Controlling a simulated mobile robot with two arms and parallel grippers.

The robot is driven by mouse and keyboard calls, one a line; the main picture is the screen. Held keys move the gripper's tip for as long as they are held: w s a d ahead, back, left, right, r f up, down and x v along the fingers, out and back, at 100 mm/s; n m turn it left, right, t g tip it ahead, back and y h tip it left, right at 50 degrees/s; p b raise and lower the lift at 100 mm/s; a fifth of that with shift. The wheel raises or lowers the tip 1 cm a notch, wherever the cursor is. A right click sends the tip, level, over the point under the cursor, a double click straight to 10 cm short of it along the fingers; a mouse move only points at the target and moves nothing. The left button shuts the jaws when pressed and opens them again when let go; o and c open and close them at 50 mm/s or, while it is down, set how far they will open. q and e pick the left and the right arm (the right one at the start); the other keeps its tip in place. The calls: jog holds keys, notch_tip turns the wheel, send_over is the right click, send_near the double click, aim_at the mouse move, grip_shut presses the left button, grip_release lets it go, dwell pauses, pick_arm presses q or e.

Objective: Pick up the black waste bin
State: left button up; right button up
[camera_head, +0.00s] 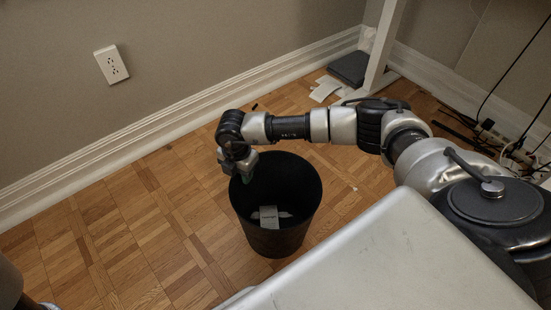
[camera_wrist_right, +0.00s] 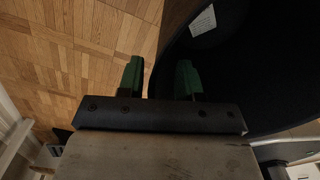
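The black waste bin (camera_head: 272,235) stands upright on the floor in the head view. A white paper with print (camera_head: 268,217) lies inside it. My right gripper (camera_head: 243,176) is at the left part of the bin's rim, pointing down. In the right wrist view its two green fingers (camera_wrist_right: 160,79) are apart. The bin's wall (camera_wrist_right: 230,75) edge runs between them, with one finger over the floor and one over the dark inside. I cannot tell whether either finger touches the wall. My left gripper is not clearly in view.
The parquet floor (camera_head: 130,235) is clear left of the bin. A white desk leg (camera_head: 384,45), a dark grey box (camera_head: 350,68) and loose papers (camera_head: 324,90) are at the back. Cables and plugs (camera_head: 500,140) lie at the right wall.

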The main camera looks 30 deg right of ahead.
grip_shut()
dwell(1.5)
